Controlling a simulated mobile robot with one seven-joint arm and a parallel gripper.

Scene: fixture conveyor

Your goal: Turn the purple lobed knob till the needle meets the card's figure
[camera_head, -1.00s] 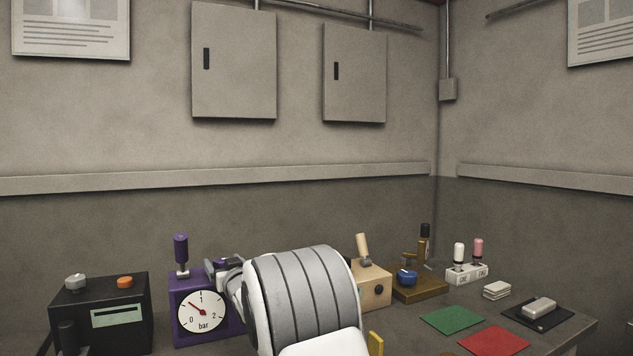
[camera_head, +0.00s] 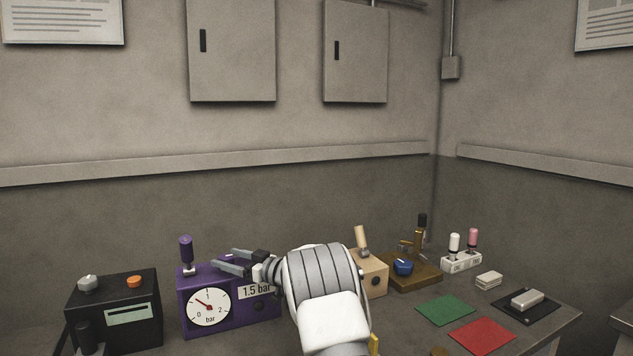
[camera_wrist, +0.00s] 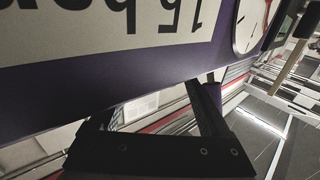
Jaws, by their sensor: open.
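The purple gauge box (camera_head: 188,318) stands on the bench, left of centre. Its round white dial (camera_head: 208,308) reads 0, 1, 2 bar, and the red needle points up and left, between 0 and 1. A card (camera_head: 256,292) beside the dial reads 1.5 bar. A dark round part (camera_head: 260,306) shows below the card; its lobes cannot be made out. A purple-handled lever (camera_head: 186,250) stands on the box. My gripper (camera_head: 216,258) is open and empty over the box top, fingers pointing left. The wrist view shows the card (camera_wrist: 110,30) upside down and the dial (camera_wrist: 248,25).
A black box (camera_head: 115,318) with grey and orange knobs stands left. Right of my arm are a wooden lever box (camera_head: 374,280), a brown base with a blue knob (camera_head: 403,267), and a white switch block (camera_head: 461,262). Green (camera_head: 445,309) and red (camera_head: 482,336) mats lie in front.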

